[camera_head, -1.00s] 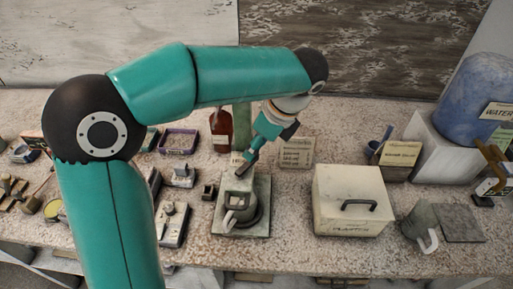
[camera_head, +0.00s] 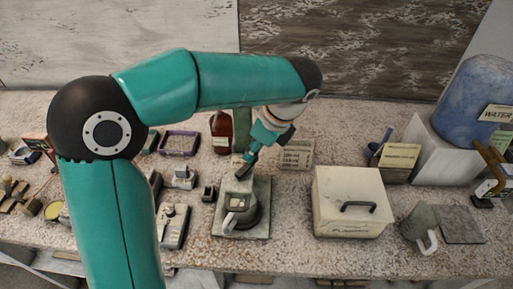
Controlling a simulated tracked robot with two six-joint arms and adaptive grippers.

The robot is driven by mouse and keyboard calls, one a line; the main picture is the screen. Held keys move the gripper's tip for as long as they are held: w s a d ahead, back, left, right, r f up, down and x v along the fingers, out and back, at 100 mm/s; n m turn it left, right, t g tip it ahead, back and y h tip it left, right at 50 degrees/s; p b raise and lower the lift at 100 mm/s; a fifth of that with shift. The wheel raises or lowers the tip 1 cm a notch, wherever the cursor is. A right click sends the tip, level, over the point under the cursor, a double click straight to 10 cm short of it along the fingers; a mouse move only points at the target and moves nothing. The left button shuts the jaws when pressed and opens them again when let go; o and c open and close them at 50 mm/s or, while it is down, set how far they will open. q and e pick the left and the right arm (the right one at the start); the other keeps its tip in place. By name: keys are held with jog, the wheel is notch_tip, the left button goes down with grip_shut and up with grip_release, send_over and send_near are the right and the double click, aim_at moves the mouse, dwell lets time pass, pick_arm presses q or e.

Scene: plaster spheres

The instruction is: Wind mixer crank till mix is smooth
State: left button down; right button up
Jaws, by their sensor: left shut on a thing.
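The mixer stands near the middle of the bench, with a grey-green base plate (camera_head: 261,222) and an upright green post (camera_head: 241,130) behind. My left gripper (camera_head: 243,172) reaches down from the upper right and is shut at the top of the mixer, where the crank is. The crank is too small and too covered by the fingers to make out clearly. The mix inside the jug cannot be seen. My right gripper is not in view.
A lidded cream box (camera_head: 348,217) stands right of the mixer, with a grey jug (camera_head: 418,222) beyond. A brown bottle (camera_head: 221,133) and a label card (camera_head: 296,154) stand behind. Several small items lie to the left. A blue water barrel (camera_head: 472,100) stands at far right.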

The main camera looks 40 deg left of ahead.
pick_arm(q)
jog(key=shift+a+r+n+p, duration=0.25)
jog(key=shift+r+n+p, duration=0.05)
jog(key=shift+n+p, duration=0.2)
jog(key=shift+a+f+n+g+p, duration=0.15)
jog(key=shift+a+n+g+p, duration=0.2)
jog(key=shift+n+g, duration=0.25)
jog(key=c, duration=1)
grip_release()
jog(key=shift+w, duration=0.1)
jog(key=s+v, duration=0.1)
jog(key=v, duration=0.6)
jog(key=shift+w+r, duration=0.35)
jog(key=shift+w, duration=0.05)
jog(key=shift+d, duration=0.1)
jog(key=shift+c, duration=0.2)
